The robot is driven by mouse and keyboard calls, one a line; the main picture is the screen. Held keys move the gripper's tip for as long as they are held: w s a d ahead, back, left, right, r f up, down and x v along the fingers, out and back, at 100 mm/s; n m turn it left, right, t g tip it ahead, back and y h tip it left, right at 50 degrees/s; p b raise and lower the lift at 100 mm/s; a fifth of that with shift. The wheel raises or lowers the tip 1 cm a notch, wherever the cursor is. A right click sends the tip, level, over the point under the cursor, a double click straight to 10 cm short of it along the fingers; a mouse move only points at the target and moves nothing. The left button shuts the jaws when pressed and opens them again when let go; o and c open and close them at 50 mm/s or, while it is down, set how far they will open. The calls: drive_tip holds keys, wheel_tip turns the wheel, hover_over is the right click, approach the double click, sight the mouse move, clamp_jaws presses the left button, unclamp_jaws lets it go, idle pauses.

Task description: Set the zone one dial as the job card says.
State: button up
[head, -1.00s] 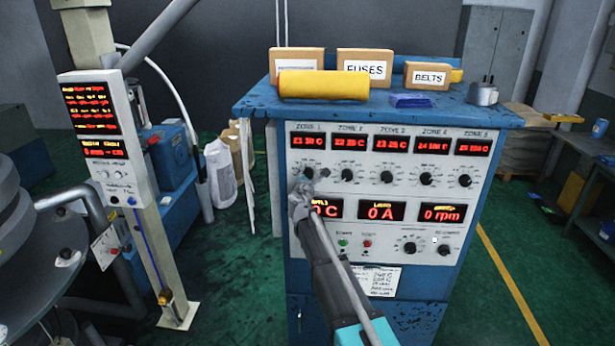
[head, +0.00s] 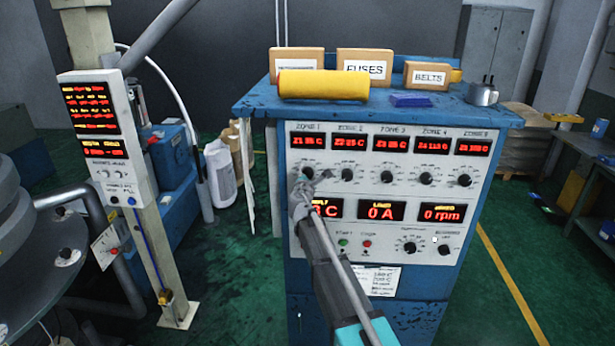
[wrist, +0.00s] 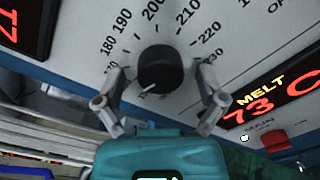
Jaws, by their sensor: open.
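The zone one dial (wrist: 158,68) is a black round knob on the grey panel, with a printed scale from about 180 to 230 showing around it. Its white mark points to the lower left; the number there is hidden or out of view. My gripper (wrist: 160,72) is open, one finger on each side of the knob, with gaps visible. A white card (head: 378,281) on the cabinet front, partly behind my arm, is too small to read.
The other zone dials (head: 386,176) sit in a row to the right. Below are red displays (head: 381,210), buttons (head: 367,243) and further knobs. Boxes (head: 367,66) and a yellow roll (head: 323,85) lie on the cabinet top. A display post (head: 148,230) stands left.

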drive_tip(key=shift+n, duration=0.4)
drive_tip(key=s+n, duration=1.1)
drive_tip(key=s, duration=0.3)
drive_tip(key=s+d+f+m+g+h+b, duration=0.2)
drive_tip(key=s+d+f+m+g+b, duration=0.1)
drive_tip(key=d+f+m, duration=0.5)
drive_tip(key=s+d+f+m+g+h+b, duration=0.3)
drive_tip(key=s+d+f+m+g+b, duration=0.1)
drive_tip(key=d+f+m, duration=0.5)
drive_tip(key=shift+d+m+g+h+b, duration=0.35)
drive_tip(key=shift+d+m+b, duration=0.3)
drive_tip(key=shift+m, duration=0.65)
idle(0.4)
idle(0.5)
